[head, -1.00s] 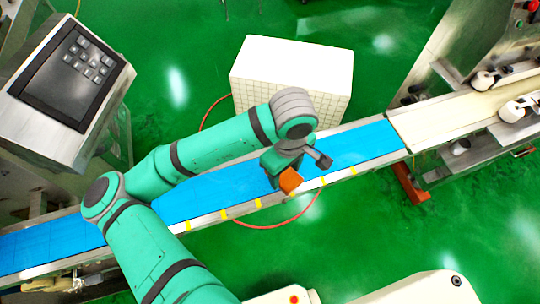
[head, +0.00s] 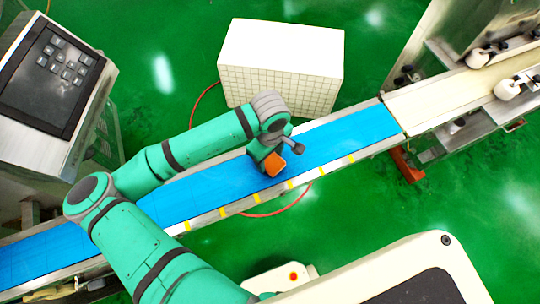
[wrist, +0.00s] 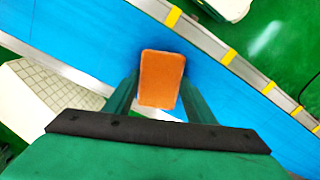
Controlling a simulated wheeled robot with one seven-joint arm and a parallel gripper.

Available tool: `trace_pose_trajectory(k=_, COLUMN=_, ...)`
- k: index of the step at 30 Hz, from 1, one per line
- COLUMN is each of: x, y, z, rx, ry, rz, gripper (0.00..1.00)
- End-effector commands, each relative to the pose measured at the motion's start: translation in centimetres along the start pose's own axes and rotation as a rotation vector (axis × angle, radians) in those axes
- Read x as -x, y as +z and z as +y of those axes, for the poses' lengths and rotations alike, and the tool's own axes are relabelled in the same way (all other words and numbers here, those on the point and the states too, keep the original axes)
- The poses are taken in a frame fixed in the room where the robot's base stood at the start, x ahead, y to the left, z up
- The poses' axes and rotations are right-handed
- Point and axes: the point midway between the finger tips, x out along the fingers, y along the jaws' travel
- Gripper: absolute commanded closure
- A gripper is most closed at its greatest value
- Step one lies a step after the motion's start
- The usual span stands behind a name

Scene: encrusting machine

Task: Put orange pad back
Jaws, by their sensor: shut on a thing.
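The orange pad (head: 274,163) is a small rounded rectangle held at the end of my gripper (head: 268,158). In the wrist view the orange pad (wrist: 161,79) sits between the two green fingers of my gripper (wrist: 158,98), which are shut on it. The pad and gripper are over the blue conveyor belt (head: 345,143), near its front edge in the head view. A dark shade lies on the belt around the pad in the wrist view. I cannot tell whether the pad touches the belt.
Yellow marks (head: 290,184) line the belt's front rail. A white tiled block (head: 282,55) stands behind the belt. A control panel (head: 55,75) is at the upper left. A cream belt (head: 440,100) continues at the right. The blue belt is clear right of my gripper.

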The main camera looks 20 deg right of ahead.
Motion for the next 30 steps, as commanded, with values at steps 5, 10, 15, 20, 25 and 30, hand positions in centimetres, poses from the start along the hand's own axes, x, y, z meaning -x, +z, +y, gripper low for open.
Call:
trace_pose_trajectory(k=5, x=0.0, y=-0.1, z=-0.1, rx=0.002, ry=0.0, rz=0.0, gripper=0.71)
trace_pose_trajectory(k=10, x=-0.3, y=-0.1, z=-0.1, rx=0.003, ry=0.001, rz=-0.001, gripper=0.71)
trace_pose_trajectory(k=15, x=-0.4, y=-0.1, z=-0.1, rx=0.004, ry=0.001, rz=0.0, gripper=0.31)
trace_pose_trajectory(k=20, x=-0.4, y=0.0, z=0.0, rx=0.0, ry=0.0, rz=0.0, gripper=0.31)
trace_pose_trajectory(k=25, x=-0.2, y=0.1, z=0.1, rx=-0.003, ry=0.0, rz=0.001, gripper=0.31)
trace_pose_trajectory(k=30, x=1.6, y=0.1, z=0.2, rx=-0.003, ry=0.003, rz=0.001, gripper=0.31)
